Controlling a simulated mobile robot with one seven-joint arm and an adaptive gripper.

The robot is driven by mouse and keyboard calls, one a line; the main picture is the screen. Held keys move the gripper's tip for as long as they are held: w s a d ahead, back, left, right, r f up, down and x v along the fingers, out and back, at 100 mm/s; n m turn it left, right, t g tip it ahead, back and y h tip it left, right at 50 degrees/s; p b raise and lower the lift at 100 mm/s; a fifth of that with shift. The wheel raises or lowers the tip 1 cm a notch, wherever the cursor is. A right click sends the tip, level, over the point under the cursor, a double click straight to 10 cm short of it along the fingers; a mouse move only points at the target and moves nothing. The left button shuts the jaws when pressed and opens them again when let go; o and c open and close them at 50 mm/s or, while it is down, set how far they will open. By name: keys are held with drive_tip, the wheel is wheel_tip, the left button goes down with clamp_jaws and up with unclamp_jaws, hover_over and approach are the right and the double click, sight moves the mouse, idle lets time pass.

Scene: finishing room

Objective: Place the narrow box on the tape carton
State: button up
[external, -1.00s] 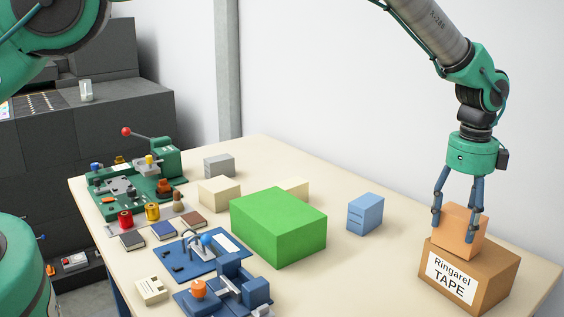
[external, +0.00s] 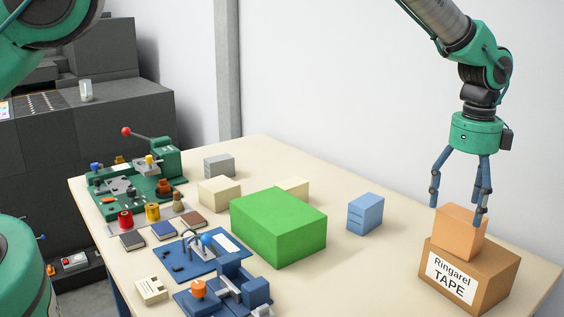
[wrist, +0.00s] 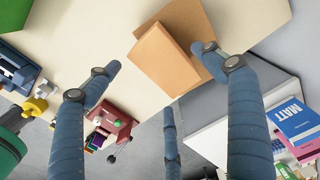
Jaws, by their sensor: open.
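The narrow box (external: 458,234), plain light orange, stands upright on top of the tape carton (external: 490,280), a brown carton labelled "Ringarel TAPE" at the table's right end. My gripper (external: 457,205) is open and empty, with its fingers spread above and around the top of the narrow box. In the wrist view the narrow box (wrist: 165,60) lies between the spread fingers, with the carton (wrist: 188,17) behind it. The fingers look clear of the box, though one fingertip overlaps its edge in the external view.
A large green box (external: 278,228) fills the middle of the table, with a blue box (external: 365,214) to its right. Cream boxes (external: 219,192), a grey box (external: 219,166) and green and blue fixtures stand further left. The table between the blue box and carton is clear.

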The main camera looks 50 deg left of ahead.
wheel_tip(320, 180, up, 8)
idle(0.4)
drive_tip(key=shift+r, duration=0.1)
idle(0.5)
